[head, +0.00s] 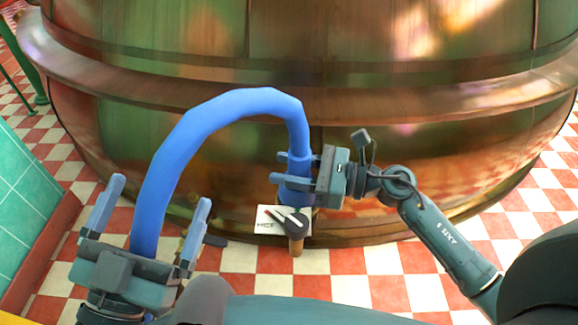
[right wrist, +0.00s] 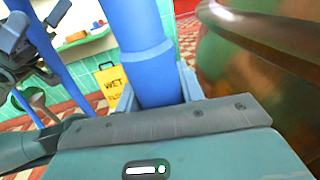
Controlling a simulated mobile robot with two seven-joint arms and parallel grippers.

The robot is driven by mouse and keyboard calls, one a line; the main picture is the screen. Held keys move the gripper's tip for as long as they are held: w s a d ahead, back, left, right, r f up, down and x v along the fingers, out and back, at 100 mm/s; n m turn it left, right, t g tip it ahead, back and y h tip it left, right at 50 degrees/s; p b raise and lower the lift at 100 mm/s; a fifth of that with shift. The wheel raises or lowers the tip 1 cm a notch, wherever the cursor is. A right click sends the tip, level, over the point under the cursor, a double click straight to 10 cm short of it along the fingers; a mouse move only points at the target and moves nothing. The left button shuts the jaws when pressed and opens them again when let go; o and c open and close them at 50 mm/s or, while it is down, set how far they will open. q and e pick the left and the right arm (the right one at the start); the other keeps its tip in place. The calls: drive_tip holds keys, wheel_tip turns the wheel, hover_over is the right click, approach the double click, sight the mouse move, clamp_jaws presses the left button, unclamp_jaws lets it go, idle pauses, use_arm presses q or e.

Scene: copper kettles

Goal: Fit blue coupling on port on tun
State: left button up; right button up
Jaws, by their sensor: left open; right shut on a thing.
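The blue coupling (head: 299,168) is at the right end of the thick blue hose (head: 225,106), upright against the front of the copper tun (head: 400,140). My right gripper (head: 278,167) is shut on it from the right; the right wrist view also shows the coupling (right wrist: 150,75) between the fingers. Directly below it are a white label plate (head: 267,216) and a dark valve handle (head: 291,221). The port itself is hidden; I cannot tell whether the coupling touches it. My left gripper (head: 161,192) is open at lower left, near the hose's other stretch.
A teal tiled block (head: 28,190) with a red edge stands at far left. A yellow wet-floor sign (right wrist: 111,84) shows in the right wrist view. Checkered floor (head: 370,260) lies open before the tun.

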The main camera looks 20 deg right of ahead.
idle(0.4)
drive_tip(key=shift+f+b, duration=0.15)
drive_tip(key=shift+b, duration=0.15)
drive_tip(key=shift+f+b, duration=0.5)
drive_tip(key=shift+b, duration=0.05)
idle(0.3)
drive_tip(key=o, duration=1)
drive_tip(key=shift+f, duration=0.1)
drive_tip(key=shift+f, duration=0.1)
